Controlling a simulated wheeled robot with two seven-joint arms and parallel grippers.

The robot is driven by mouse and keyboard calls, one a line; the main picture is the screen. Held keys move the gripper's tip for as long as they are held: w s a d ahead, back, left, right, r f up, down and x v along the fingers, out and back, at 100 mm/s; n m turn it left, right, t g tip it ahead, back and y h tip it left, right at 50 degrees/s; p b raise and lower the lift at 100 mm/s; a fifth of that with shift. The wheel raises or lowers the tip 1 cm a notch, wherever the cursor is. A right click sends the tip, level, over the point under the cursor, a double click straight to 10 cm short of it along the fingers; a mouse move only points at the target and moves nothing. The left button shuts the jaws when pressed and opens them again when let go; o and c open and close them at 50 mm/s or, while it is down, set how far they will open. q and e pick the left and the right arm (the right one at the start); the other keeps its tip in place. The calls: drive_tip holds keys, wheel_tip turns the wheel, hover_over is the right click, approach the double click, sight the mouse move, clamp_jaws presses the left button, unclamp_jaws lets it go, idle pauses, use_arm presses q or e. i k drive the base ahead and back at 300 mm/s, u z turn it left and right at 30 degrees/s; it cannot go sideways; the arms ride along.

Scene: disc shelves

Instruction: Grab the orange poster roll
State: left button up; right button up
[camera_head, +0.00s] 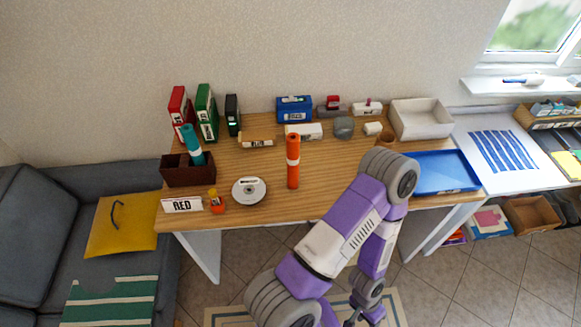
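My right arm rises from the bottom of the head view and bends down again, passing to the right of the roll. My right gripper (362,318) is at the bottom edge, low in front of the desk and well away from the roll. Its fingers are cut off by the frame, so its opening cannot be told. My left gripper is not in view.
A teal roll (192,142) leans in a dark brown box (187,177) at the left. A disc (249,191), a RED sign (182,205) and a small orange item (215,203) lie nearby. A blue tray (443,174) is at the right. Binders and boxes line the back.

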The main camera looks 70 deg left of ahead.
sight(293, 138)
drive_tip(key=k, duration=0.45)
drive_tip(key=u, duration=0.7)
